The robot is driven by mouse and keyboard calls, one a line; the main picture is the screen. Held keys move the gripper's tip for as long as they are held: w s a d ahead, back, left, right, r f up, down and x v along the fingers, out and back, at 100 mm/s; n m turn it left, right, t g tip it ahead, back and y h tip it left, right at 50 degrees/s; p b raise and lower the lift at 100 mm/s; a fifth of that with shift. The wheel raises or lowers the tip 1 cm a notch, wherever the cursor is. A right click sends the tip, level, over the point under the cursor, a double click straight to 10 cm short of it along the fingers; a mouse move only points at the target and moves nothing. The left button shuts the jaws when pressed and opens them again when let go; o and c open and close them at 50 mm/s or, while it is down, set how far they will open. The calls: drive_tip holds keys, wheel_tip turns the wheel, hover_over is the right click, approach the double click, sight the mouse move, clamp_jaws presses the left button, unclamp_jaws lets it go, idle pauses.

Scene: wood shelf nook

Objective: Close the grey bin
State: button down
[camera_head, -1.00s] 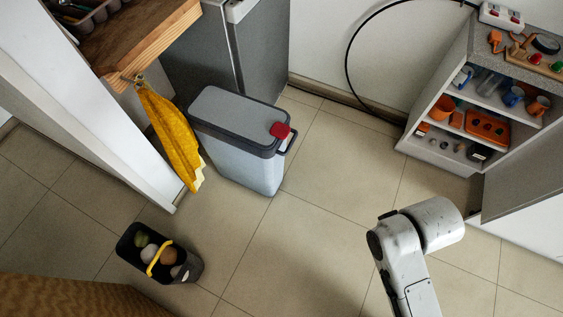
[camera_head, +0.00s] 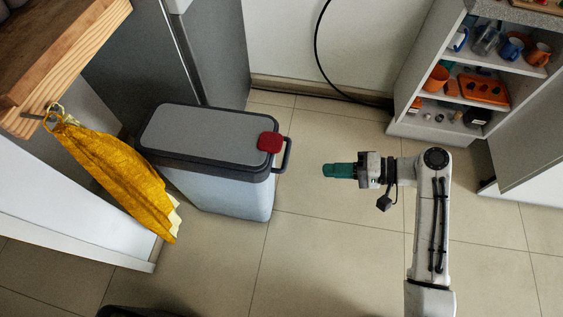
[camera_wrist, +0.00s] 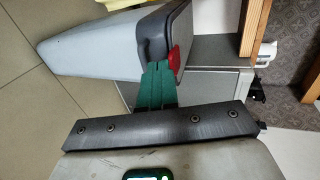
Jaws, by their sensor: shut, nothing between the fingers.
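The grey bin (camera_head: 215,190) stands on the floor left of centre in the head view, with a pale body and a dark rim. Its grey lid (camera_head: 200,130) lies flat over the top, and I see no open gap. A red tab (camera_head: 269,142) sits at the lid's right end, above a dark side handle (camera_head: 286,155). My gripper (camera_head: 327,170) has green fingers that are together and empty. It points left at the bin's handle end, a short way apart from it. In the wrist view the fingers (camera_wrist: 157,82) overlap the bin's end near the red tab (camera_wrist: 174,57).
A yellow cloth (camera_head: 115,180) hangs from the wooden counter (camera_head: 60,50) left of the bin. A grey cabinet (camera_head: 150,60) stands behind it. An open shelf unit (camera_head: 455,100) with mugs is at the right.

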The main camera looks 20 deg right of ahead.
sight(267, 166)
drive_tip(key=b+x, duration=0.1)
drive_tip(key=x, duration=0.7)
drive_tip(key=r+b+x, duration=0.1)
drive_tip(key=x, duration=0.4)
drive_tip(key=shift+w+b, duration=0.15)
drive_tip(key=shift+b, duration=0.15)
drive_tip(key=shift+w+a+r, duration=0.15)
drive_tip(key=shift+w+a, duration=0.15)
drive_tip(key=shift+a, duration=0.2)
drive_tip(key=shift+a, duration=0.1)
